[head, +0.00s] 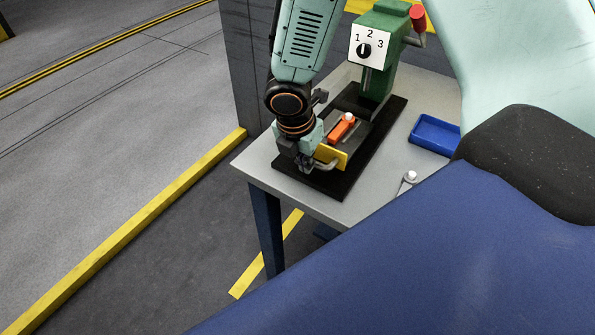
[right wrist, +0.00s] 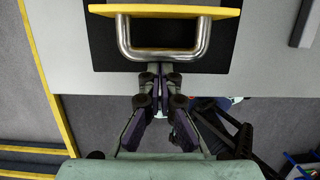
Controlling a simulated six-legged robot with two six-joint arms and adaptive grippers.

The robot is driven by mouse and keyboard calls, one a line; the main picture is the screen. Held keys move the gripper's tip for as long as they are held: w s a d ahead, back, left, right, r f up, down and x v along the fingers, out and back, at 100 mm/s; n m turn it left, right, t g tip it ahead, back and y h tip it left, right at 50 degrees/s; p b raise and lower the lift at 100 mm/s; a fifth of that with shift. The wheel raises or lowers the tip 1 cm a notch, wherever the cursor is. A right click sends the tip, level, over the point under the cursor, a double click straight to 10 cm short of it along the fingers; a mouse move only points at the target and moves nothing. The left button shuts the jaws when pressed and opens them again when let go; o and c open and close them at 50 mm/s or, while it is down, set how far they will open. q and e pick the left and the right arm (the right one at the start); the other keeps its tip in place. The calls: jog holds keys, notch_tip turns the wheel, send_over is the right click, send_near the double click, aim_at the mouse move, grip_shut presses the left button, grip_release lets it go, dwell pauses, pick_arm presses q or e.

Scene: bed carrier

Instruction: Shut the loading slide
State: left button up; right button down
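The loading slide (head: 352,131) is a grey carriage with a yellow front plate (head: 331,156) and a bent metal handle (head: 327,166). It sits on the front part of a black base (head: 308,184), in front of the green column. An orange part (head: 342,127) with a pale knob lies on it. My right gripper (head: 304,163) is at the handle. In the right wrist view its fingertips (right wrist: 161,68) are together at the outer edge of the handle bar (right wrist: 163,55); I cannot tell whether they touch it. The left gripper is not in view.
A blue tray (head: 436,134) and a small pale-knobbed metal piece (head: 409,180) are on the grey table (head: 381,185). Open floor (head: 110,130) lies to the left.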

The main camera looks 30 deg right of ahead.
aim_at(326, 138)
jog(key=w+d+p, duration=0.1)
jog(key=d, duration=0.1)
jog(key=w+d+p, duration=0.1)
jog(key=d, duration=0.2)
jog(key=w+d+p, duration=0.1)
jog(key=d, duration=0.2)
jog(key=shift+w+d, duration=0.25)
jog(key=shift+w, duration=0.05)
jog(key=shift+s+a, duration=0.1)
jog(key=shift+a, duration=0.05)
